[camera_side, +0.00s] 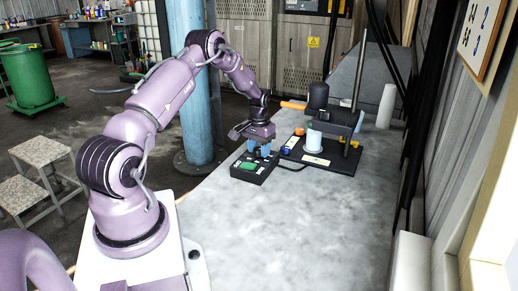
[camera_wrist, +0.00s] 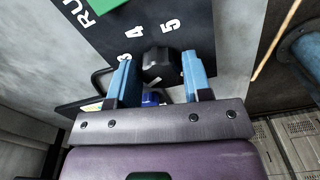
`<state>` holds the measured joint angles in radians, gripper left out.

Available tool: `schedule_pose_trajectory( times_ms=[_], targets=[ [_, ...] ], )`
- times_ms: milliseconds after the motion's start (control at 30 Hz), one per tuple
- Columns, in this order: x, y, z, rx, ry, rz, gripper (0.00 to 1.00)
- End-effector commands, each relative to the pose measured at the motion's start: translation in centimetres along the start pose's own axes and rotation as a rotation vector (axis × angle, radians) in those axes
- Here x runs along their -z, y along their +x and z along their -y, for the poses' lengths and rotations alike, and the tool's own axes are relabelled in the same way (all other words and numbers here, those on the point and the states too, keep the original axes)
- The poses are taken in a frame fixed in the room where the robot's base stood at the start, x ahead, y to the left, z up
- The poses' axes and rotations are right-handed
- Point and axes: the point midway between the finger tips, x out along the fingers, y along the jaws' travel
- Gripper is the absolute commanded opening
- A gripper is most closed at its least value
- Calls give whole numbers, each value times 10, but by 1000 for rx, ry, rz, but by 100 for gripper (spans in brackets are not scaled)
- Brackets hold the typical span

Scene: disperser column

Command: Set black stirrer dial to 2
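The black stirrer dial (camera_wrist: 158,66) is a dark faceted knob on the black control box (camera_wrist: 185,22).
A green button (camera_side: 248,167) is on the near part of the box. The grey bench (camera_side: 290,225) in front is clear.

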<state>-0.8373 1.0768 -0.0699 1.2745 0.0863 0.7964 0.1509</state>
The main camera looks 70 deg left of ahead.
Motion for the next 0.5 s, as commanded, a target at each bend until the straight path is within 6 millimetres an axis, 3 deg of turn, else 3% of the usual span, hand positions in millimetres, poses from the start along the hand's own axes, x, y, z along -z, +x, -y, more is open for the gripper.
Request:
schedule_pose_trajectory(
  times_ms=[67, 367, 500],
  targets=[
    [0, 0, 0, 0, 0, -1, 62],
    [1, -1, 0, 1, -1, -3, 62],
    [2, -16, 0, 2, 0, -7, 62]
  ],
)
